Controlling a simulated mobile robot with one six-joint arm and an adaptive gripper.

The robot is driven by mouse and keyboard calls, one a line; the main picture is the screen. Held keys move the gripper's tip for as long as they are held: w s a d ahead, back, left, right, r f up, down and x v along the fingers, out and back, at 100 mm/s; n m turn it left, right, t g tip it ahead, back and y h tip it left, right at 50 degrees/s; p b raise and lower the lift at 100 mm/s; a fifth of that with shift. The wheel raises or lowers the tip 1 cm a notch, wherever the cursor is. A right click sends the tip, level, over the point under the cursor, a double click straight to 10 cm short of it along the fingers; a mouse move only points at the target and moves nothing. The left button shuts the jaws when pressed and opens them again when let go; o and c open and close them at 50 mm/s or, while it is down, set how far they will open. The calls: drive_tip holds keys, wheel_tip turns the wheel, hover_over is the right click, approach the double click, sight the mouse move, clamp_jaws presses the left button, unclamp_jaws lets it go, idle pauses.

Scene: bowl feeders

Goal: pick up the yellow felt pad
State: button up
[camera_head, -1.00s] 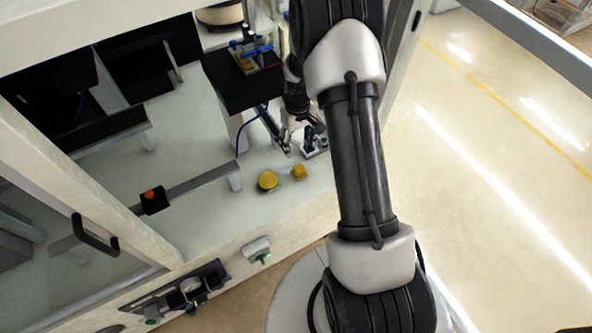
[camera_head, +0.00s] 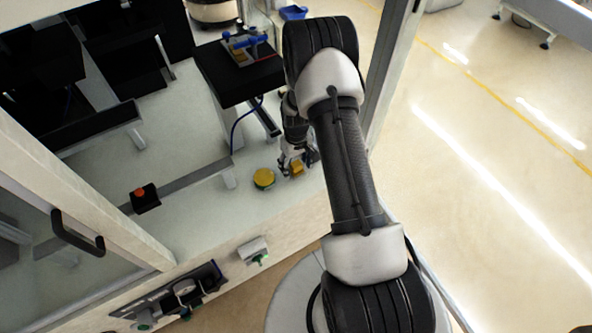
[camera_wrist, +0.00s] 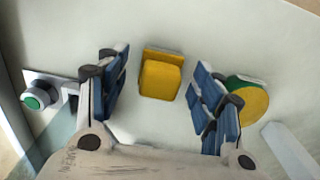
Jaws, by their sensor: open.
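A square yellow piece, which I take for the felt pad, lies on the pale worktop (camera_head: 195,212) near its front edge. In the wrist view this pad (camera_wrist: 160,78) is thick, with a step along its far side. My gripper (camera_wrist: 158,98) is open and empty, its blue-padded fingers standing left and right of the pad with a gap on each side. In the head view my gripper (camera_head: 291,160) is right above the pad (camera_head: 297,169), partly covering it. I cannot tell the remaining height.
A round yellow piece (camera_head: 264,178) lies left of the pad; in the wrist view this round piece (camera_wrist: 245,100) shows a green side, close behind the right finger. A green button (camera_wrist: 33,102) is at left. A black stand (camera_head: 240,85) rises behind my gripper. A red button box (camera_head: 145,198) stands further left.

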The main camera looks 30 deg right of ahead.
sight(296, 164)
drive_tip(key=shift+f, duration=0.35)
drive_tip(key=shift+r, duration=0.1)
drive_tip(key=shift+c, duration=0.6)
drive_tip(key=c, duration=1)
wheel_tip(296, 164, up, 10)
drive_tip(key=p, duration=0.3)
drive_tip(key=o, duration=0.5)
drive_tip(key=c, duration=0.4)
